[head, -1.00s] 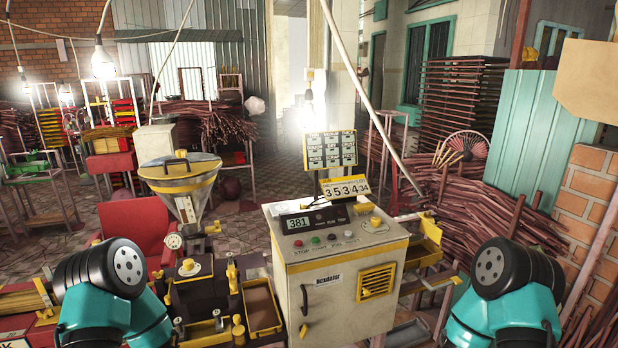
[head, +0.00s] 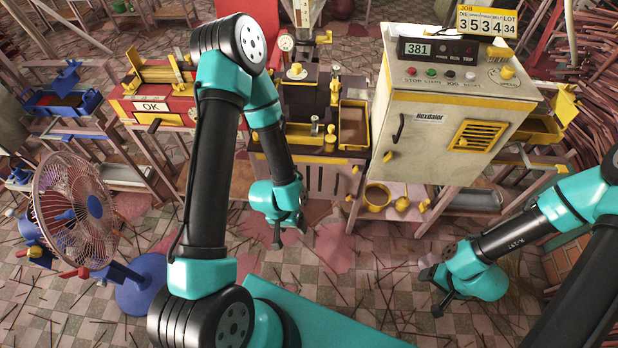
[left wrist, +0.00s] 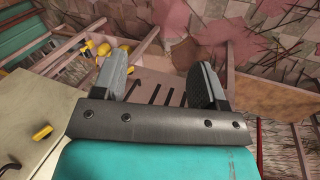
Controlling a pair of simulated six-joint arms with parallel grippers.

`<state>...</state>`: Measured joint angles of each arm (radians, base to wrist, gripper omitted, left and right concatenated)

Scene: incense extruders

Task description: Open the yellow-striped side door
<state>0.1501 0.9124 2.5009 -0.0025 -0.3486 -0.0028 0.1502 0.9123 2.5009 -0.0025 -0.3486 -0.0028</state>
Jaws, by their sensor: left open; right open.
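The cream cabinet (head: 440,115) stands right of centre in the head view. Its front panel has a dark handle (head: 397,128), a yellow slatted vent (head: 478,136) and a small yellow knob (head: 387,157). The front looks closed. I cannot tell which panel is the yellow-striped side door. My left gripper (head: 289,232) is open and empty, low in front of the dark bench, left of the cabinet. The left wrist view shows its spread fingers (left wrist: 160,80). My right gripper (head: 436,290) is open over the floor, in front of and below the cabinet, touching nothing.
The dark machine bench (head: 315,175) adjoins the cabinet on the left. A low shelf (head: 400,215) below the cabinet holds yellow parts. A fan (head: 75,210) stands at far left. The floor in front is open, with scattered sticks.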

